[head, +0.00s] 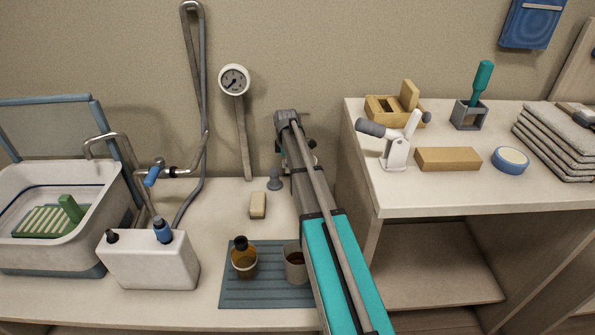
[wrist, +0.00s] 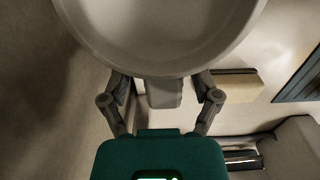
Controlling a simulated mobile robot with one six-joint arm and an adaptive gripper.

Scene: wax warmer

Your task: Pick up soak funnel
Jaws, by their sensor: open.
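The soak funnel (wrist: 160,40) appears to be the large pale round bowl filling the top of the wrist view. A short pale tab (wrist: 164,94) sticks out from its rim toward me. My gripper (wrist: 163,86) is open, with one finger on each side of the tab. I see gaps beside the tab; the fingertips are partly hidden under the bowl's rim. In the head view my arm covers the place where the gripper and bowl are, so I cannot make out the funnel there.
A small grey flared piece (head: 274,183) and a beige block (head: 258,205) stand left of my arm. A blue mat (head: 265,299) holds an amber bottle (head: 244,262) and a cup (head: 295,268). A raised shelf (head: 455,195) borders the right.

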